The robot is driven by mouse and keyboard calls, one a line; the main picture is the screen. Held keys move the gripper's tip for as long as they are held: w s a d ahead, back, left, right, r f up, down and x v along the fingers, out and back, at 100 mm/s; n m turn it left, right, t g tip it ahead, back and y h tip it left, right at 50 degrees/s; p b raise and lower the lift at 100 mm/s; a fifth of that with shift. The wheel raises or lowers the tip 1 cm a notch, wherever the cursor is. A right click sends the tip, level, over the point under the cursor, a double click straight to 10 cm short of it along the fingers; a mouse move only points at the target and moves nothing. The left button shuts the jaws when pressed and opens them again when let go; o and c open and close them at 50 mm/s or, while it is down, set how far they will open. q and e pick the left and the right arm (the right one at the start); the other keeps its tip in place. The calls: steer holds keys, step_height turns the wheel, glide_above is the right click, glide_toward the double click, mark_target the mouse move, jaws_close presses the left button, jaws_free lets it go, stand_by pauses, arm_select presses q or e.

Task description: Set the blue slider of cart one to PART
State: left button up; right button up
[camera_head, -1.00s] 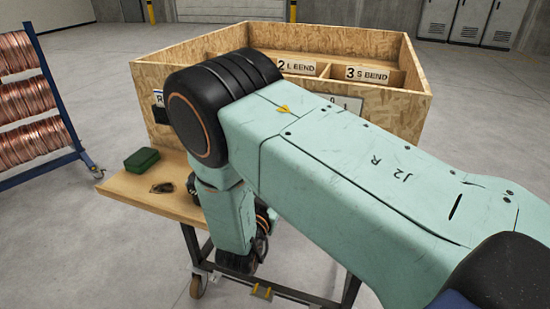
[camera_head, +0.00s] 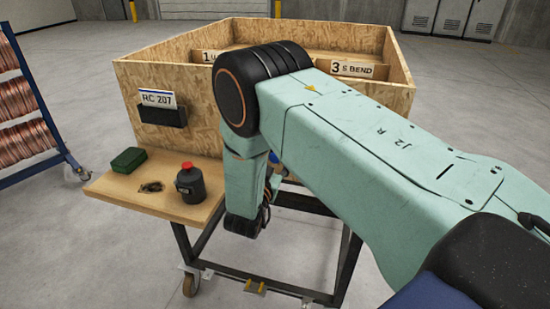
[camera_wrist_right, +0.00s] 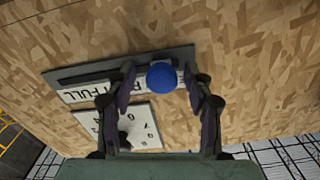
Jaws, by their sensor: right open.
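The blue slider (camera_wrist_right: 162,77) is a round blue knob on a dark grey rail (camera_wrist_right: 180,60) fixed to the cart's chipboard wall. A white strip (camera_wrist_right: 85,92) under the rail reads FULL at its left end, with another word partly hidden by a finger and the knob. My right gripper (camera_wrist_right: 159,88) is open, with a finger on each side of the knob. I cannot tell whether either finger touches it. In the head view my right arm covers part of cart one (camera_head: 192,113), and I cannot make out its fingers. My left gripper is not in view.
A white dial plate (camera_wrist_right: 143,133) with numbers sits below the rail. The cart's side shelf (camera_head: 120,189) holds a green box (camera_head: 128,160) and a black can (camera_head: 190,184) with a red cap. A rack of copper coils (camera_head: 22,100) stands at the left.

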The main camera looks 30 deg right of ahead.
steer(key=shift+w, duration=0.15)
steer(key=shift+f, duration=0.1)
steer(key=shift+c, duration=1.3)
jaws_close()
